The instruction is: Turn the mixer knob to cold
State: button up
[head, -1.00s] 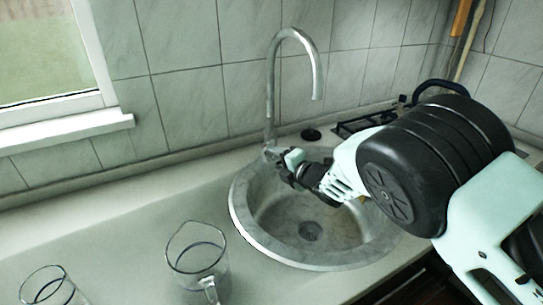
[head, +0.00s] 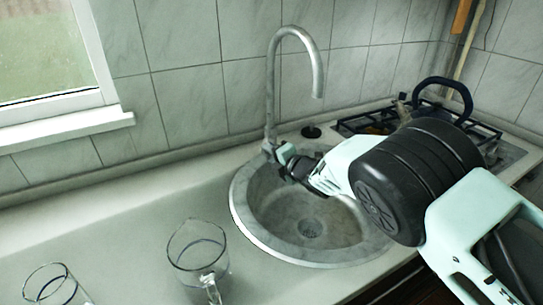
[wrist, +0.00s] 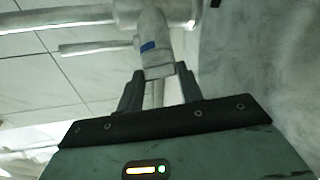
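The mixer tap (head: 271,95) stands at the back left rim of the sink, with a tall curved grey spout. Its knob (wrist: 155,48) shows in the wrist view as a pale, stubby part with a blue mark on its side. My gripper (wrist: 160,74) has one finger on each side of the knob's near end, and both tips appear to touch it. In the head view my gripper (head: 284,164) is at the tap's base, and its own body hides the knob there. I cannot tell from the blue mark alone how far the knob is turned.
The round grey sink (head: 240,221) lies below my arm. A glass jug (head: 198,258) and another glass (head: 52,287) stand on the counter (head: 125,220) at the front left. A dark stopper (head: 311,132) lies behind the sink. A gas hob (head: 497,150) with a dark-handled pot is at the right.

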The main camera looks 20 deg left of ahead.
jog(key=shift+f+b, duration=0.15)
jog(key=shift+b, duration=0.2)
jog(key=f+m+y+b, duration=0.1)
jog(key=b, duration=0.4)
jog(key=shift+m+t+y, duration=0.3)
jog(key=m+t+y+b, duration=0.1)
jog(key=m+b, duration=0.1)
jog(key=b, duration=0.4)
jog(key=m+t+y+b, duration=0.1)
jog(key=m+t+b, duration=0.1)
jog(key=b, duration=0.5)
jog(key=m+t+y+b, duration=0.1)
jog(key=m+t+b, duration=0.1)
jog(key=m+b, duration=0.2)
jog(key=shift+a+f+y+b, duration=0.15)
jog(key=shift+f+y+b, duration=0.25)
jog(key=shift+b, duration=1.05)
jog(key=shift+r+m+t, duration=0.1)
jog(key=shift+m+t, duration=0.2)
jog(key=shift+t, duration=0.1)
jog(key=o, duration=1)
jog(key=shift+r, duration=0.1)
